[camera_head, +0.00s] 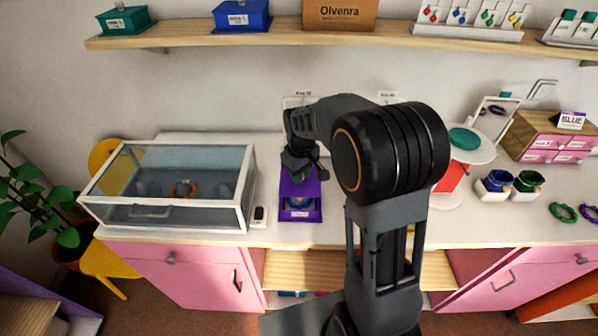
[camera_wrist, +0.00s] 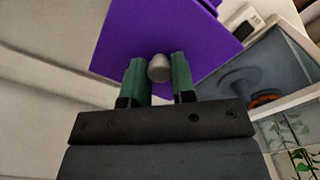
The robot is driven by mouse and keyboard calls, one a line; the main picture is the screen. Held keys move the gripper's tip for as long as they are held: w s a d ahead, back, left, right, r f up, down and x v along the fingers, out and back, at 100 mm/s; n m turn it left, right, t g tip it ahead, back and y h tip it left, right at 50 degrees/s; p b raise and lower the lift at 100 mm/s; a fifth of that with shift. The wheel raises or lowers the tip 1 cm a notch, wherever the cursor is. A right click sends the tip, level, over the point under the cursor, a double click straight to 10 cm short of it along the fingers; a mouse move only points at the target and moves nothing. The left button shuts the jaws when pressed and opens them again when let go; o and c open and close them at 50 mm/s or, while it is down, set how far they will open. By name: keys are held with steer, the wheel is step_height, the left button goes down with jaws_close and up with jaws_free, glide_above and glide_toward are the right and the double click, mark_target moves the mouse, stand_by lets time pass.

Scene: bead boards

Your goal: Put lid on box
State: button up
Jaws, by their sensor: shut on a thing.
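My gripper (camera_wrist: 159,80) has its two green fingertips closed around the grey knob of a flat purple lid (camera_wrist: 205,38). In the head view my gripper (camera_head: 302,172) is over the back part of the purple box (camera_head: 300,217). The box stands on the white counter, and its front part shows open with something bluish inside. My gripper hides much of the lid in the head view. A small purple piece, probably the box, shows past the lid's far corner in the wrist view. I cannot tell whether lid and box touch.
A glass display case (camera_head: 170,225) with an orange-brown ring inside stands left of the box, with a small dark-and-white device (camera_head: 259,217) between them. Cups (camera_head: 494,186), bracelets (camera_head: 563,212) and a wooden drawer unit (camera_head: 530,137) are at the right. A shelf (camera_head: 330,38) runs above.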

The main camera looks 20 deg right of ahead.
steer(key=shift+f+b, duration=1.85)
steer(key=shift+f, duration=0.9)
steer(key=shift+f, duration=0.4)
steer(key=o, duration=1.4)
steer(key=shift+r, duration=0.1)
steer(key=shift+r+p, duration=2.85)
steer(key=shift+r, duration=1.1)
steer(key=shift+c, duration=0.3)
